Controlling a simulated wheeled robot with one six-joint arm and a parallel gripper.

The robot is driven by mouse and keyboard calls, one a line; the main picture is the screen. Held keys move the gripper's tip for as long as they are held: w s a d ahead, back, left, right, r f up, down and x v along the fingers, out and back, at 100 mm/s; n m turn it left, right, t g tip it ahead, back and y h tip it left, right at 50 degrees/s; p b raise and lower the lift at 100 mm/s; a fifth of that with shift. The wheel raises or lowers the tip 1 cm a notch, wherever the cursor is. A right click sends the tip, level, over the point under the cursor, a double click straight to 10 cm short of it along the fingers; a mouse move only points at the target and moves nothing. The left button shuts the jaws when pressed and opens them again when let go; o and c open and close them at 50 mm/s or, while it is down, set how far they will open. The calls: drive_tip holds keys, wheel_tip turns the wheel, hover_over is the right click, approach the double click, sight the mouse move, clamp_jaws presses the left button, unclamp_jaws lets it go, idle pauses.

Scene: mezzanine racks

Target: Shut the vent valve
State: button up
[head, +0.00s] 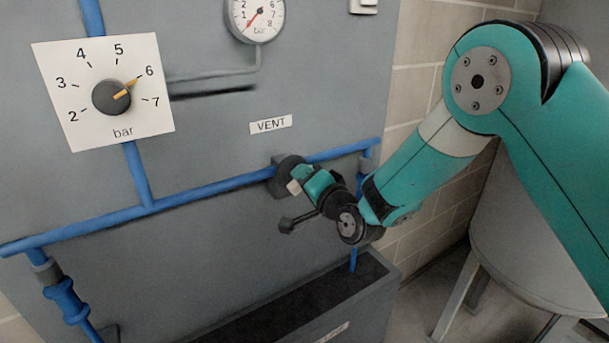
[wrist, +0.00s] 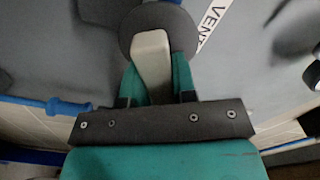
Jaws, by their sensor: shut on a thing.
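The vent valve is a dark round body (head: 287,170) on the blue pipe, below the VENT label (head: 270,124). In the wrist view the dark disc (wrist: 135,20) shows behind its pale handle (wrist: 152,55). The handle's pale end (head: 294,187) also shows in the head view, at the tip of my gripper (head: 304,184). My gripper is shut on the handle, with one teal finger on each side of it in the wrist view (wrist: 158,80). I cannot tell the handle's exact angle to the pipe.
A dial (head: 112,97) at upper left points to about 6. A round gauge (head: 256,15) has its red needle at the low end. A blue pipe (head: 205,189) crosses the grey panel. A dark trough (head: 318,297) stands below the valve, and a grey tank on legs (head: 535,240) at right.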

drive_tip(key=m+p, duration=0.1)
drive_tip(key=m, duration=0.2)
drive_tip(key=shift+f+m+p, duration=0.1)
drive_tip(key=shift+m+p, duration=0.7)
drive_tip(key=shift+m, duration=0.5)
drive_tip(key=o, duration=0.9)
drive_tip(key=shift+d, duration=0.1)
drive_tip(key=shift+f, duration=0.1)
